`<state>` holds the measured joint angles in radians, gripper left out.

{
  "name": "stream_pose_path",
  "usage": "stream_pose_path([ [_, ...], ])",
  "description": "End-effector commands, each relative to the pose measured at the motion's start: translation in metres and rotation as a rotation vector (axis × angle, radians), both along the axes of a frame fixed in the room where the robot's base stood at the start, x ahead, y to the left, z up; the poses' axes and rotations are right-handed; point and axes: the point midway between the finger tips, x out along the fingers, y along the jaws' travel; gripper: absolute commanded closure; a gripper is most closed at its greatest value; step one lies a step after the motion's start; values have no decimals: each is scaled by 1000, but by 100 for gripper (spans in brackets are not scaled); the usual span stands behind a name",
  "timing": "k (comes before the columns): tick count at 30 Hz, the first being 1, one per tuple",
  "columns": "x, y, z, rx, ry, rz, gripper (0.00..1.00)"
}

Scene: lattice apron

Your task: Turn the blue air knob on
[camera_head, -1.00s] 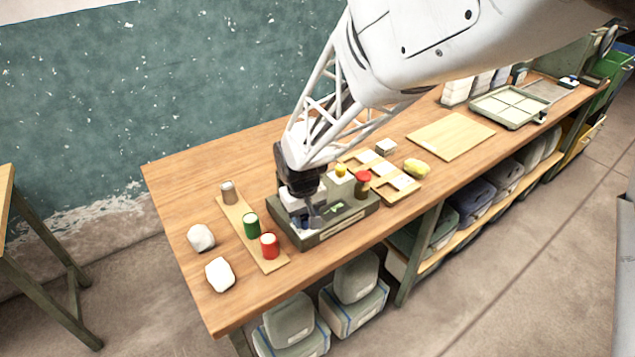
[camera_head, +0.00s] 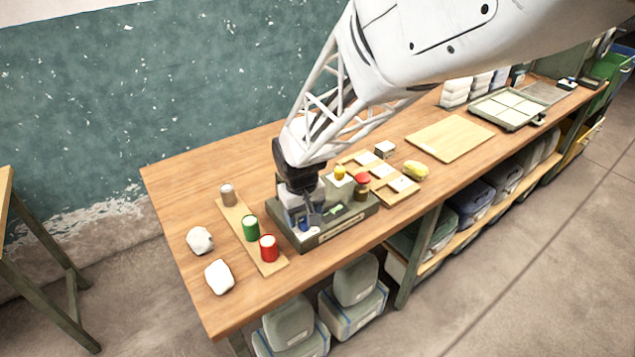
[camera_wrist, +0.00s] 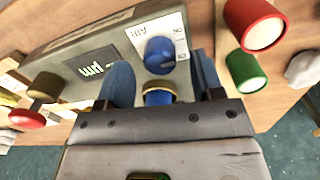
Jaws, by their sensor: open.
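The blue air knob (camera_wrist: 160,54) stands on a white label plate marked AIR (camera_wrist: 139,31), with further lettering on its right side. In the wrist view its raised grip bar lies roughly across the picture. The knob also shows in the head view (camera_head: 304,225), small beside the fingers. My gripper (camera_wrist: 160,70) is open, with one blue-grey finger on each side of the knob. I cannot tell whether either finger touches it. A blue part with a brass ring (camera_wrist: 158,96) shows between the fingers, partly hidden by the gripper body.
The green-grey panel box (camera_head: 339,231) also carries a brass post with a red cap (camera_head: 362,184). Green (camera_head: 250,226) and red (camera_head: 269,249) cylinders stand on a wooden strip to the left. White lumps (camera_head: 219,277) lie beyond. A yellow object (camera_head: 416,170) lies to the right.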

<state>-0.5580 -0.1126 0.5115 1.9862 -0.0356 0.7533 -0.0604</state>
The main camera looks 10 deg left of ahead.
Motion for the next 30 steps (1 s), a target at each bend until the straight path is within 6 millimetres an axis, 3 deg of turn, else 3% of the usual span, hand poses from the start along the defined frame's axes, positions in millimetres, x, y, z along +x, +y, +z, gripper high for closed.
stream_pose_path([
  [9,-1,1,40,1,-2,0,39],
  [15,-1,1,57,-1,1,0,39],
  [30,-1,0,63,-1,1,-1,39],
])
